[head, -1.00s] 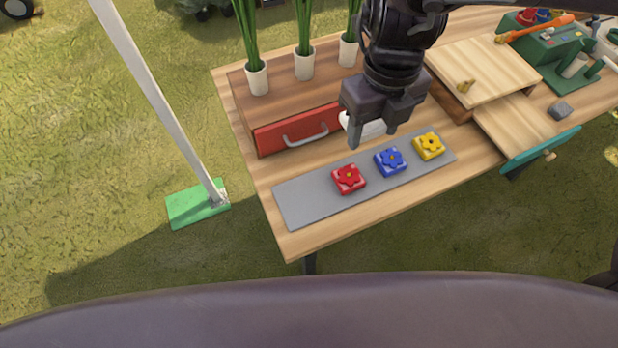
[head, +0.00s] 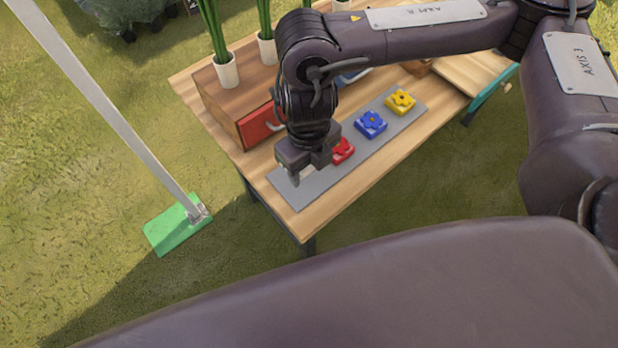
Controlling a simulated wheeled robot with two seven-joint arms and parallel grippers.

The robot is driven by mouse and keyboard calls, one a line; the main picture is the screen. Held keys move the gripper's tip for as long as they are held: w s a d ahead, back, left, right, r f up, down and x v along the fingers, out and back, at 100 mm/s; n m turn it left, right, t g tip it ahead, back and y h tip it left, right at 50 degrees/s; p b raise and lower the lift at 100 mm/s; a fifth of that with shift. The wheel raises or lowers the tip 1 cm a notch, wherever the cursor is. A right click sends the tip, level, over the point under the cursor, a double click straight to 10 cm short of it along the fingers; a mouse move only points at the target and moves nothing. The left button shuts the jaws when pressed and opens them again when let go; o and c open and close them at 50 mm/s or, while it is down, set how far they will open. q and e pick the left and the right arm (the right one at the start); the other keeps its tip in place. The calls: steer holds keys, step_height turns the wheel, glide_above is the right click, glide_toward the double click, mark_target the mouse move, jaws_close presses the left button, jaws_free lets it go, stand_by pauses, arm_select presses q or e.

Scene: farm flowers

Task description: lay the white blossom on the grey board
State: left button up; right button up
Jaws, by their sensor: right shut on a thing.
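The grey board (head: 317,186) lies along the front edge of the wooden table. On it sit a red blossom (head: 343,150), a blue blossom (head: 370,124) and a yellow blossom (head: 400,102), each on a square base. My right gripper (head: 307,172) points down over the board's left end, left of the red blossom, and partly covers it. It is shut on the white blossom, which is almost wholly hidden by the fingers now. I cannot tell whether the blossom touches the board. My left gripper is not in view.
A wooden box with a red drawer (head: 257,125) stands behind the board, partly behind my arm. White pots (head: 226,70) with green stems stand on it. A pale post on a green base (head: 178,225) stands on the grass at the left.

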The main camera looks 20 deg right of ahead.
mark_target(308, 188)
step_height(308, 188, down, 2)
step_height(308, 188, down, 3)
steer(key=shift+s+f+b, duration=0.1)
steer(key=shift+f+b, duration=0.05)
steer(key=shift+b, duration=0.35)
steer(key=shift+f, duration=0.35)
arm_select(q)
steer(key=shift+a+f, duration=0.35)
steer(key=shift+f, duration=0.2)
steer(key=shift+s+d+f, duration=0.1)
arm_select(e)
steer(key=o, duration=1)
steer(key=shift+f, duration=0.1)
steer(key=shift+c, duration=0.2)
